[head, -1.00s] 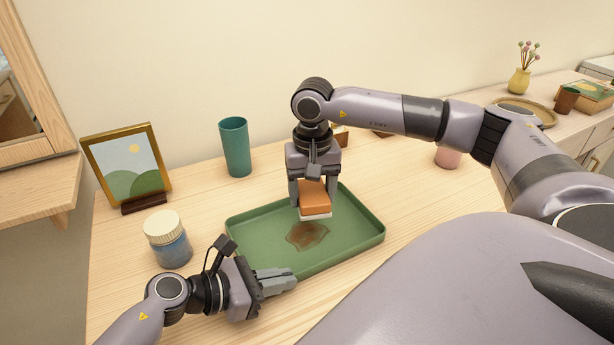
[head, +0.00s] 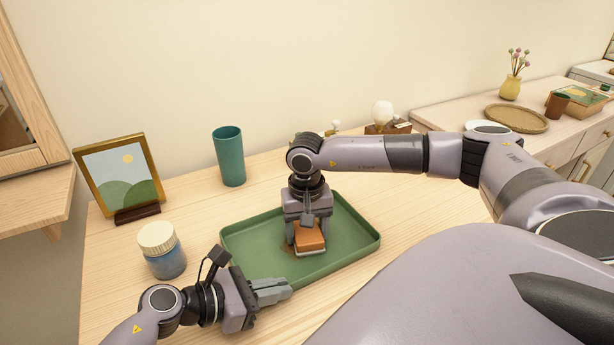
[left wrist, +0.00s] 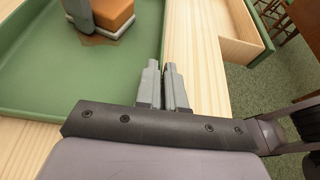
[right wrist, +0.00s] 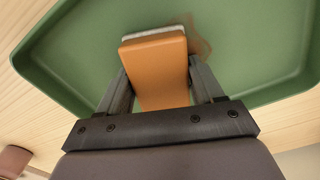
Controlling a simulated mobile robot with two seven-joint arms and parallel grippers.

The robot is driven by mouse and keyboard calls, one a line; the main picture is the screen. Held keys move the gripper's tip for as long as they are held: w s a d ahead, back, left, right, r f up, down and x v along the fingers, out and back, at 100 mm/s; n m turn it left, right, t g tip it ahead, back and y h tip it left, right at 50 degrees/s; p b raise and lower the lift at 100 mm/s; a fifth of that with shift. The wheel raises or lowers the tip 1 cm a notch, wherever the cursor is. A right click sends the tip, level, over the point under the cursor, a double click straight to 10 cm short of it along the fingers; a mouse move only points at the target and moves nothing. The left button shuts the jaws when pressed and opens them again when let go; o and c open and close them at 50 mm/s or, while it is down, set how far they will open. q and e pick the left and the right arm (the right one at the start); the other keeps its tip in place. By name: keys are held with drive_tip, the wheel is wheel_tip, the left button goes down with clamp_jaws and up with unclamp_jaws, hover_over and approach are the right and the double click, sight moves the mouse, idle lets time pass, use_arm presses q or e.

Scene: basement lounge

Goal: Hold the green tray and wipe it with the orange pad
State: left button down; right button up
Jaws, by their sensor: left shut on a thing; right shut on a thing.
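The green tray (head: 345,215) lies on the wooden table. My left gripper (head: 288,288) is shut on its near rim; in the left wrist view its two fingers (left wrist: 164,75) are close together at the tray's edge. My right gripper (head: 308,230) is shut on the orange pad (head: 309,237), which has a pale underside, and holds it down at the tray floor. Whether the pad touches the floor is hard to tell. A brown stain (right wrist: 203,45) shows beside and partly under the pad in the right wrist view.
A blue jar with a cream lid (head: 162,250) stands left of the tray, near my left arm. A picture frame (head: 120,178) and a teal cup (head: 229,156) stand behind. A lamp-like bulb (head: 382,112) is farther back. The table right of the tray is clear.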

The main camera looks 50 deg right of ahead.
drive_tip(key=a, duration=0.1)
drive_tip(key=w+a, duration=0.1)
drive_tip(key=a, duration=0.1)
drive_tip(key=shift+a, duration=0.15)
drive_tip(key=shift+s+d, duration=0.25)
drive_tip(key=shift+d, duration=0.6)
drive_tip(key=shift+s+d, duration=0.25)
drive_tip(key=shift+d, duration=0.6)
drive_tip(key=shift+r, duration=4.1)
drive_tip(key=shift+f, duration=0.2)
